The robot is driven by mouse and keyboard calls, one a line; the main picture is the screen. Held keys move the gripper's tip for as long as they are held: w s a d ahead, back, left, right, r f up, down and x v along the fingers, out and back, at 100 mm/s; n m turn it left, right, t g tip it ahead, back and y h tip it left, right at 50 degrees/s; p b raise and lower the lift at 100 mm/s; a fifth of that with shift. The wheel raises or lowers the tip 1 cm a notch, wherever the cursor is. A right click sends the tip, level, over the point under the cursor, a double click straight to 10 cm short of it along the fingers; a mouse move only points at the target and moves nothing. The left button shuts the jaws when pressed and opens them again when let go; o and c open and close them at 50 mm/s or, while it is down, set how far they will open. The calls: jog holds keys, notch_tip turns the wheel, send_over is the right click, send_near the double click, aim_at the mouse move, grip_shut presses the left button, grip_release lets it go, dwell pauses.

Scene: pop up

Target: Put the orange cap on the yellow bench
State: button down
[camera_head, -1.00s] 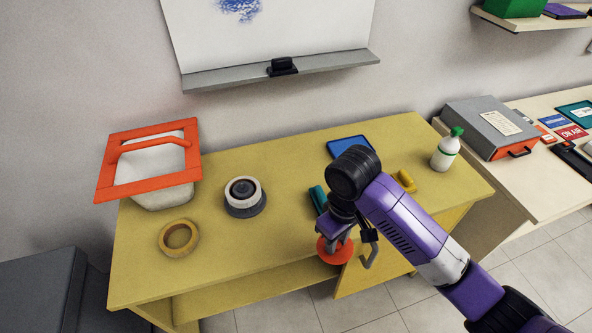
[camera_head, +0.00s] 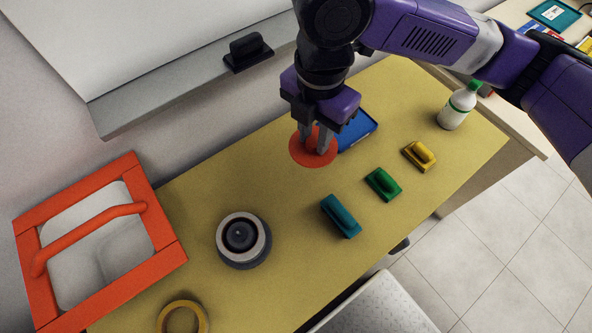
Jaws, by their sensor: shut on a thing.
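The yellow bench (camera_head: 290,215) runs diagonally across the view. The orange cap (camera_head: 299,152) is a round red-orange disc near the bench's back edge, left of a blue tray (camera_head: 358,130). My gripper (camera_head: 318,146) points down and is shut on the middle of the cap; its fingers hide part of it. The cap overlaps the bench and the tray's left corner in the picture. I cannot tell whether it touches the bench top or hangs just above it.
On the bench are a grey round device (camera_head: 243,238), a yellow ring (camera_head: 183,318), teal (camera_head: 341,216), green (camera_head: 383,184) and yellow (camera_head: 420,155) handled blocks, and a white bottle (camera_head: 457,108). An orange-framed bin (camera_head: 98,240) stands at left. A black eraser (camera_head: 247,52) sits on the board ledge.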

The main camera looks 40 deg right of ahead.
aim_at(309, 189)
jog(key=shift+f, duration=0.4)
notch_tip(309, 189, down, 19)
jog(key=shift+f, duration=0.1)
jog(key=c, duration=1.2)
grip_release()
jog(key=shift+o, duration=0.2)
notch_tip(309, 189, up, 12)
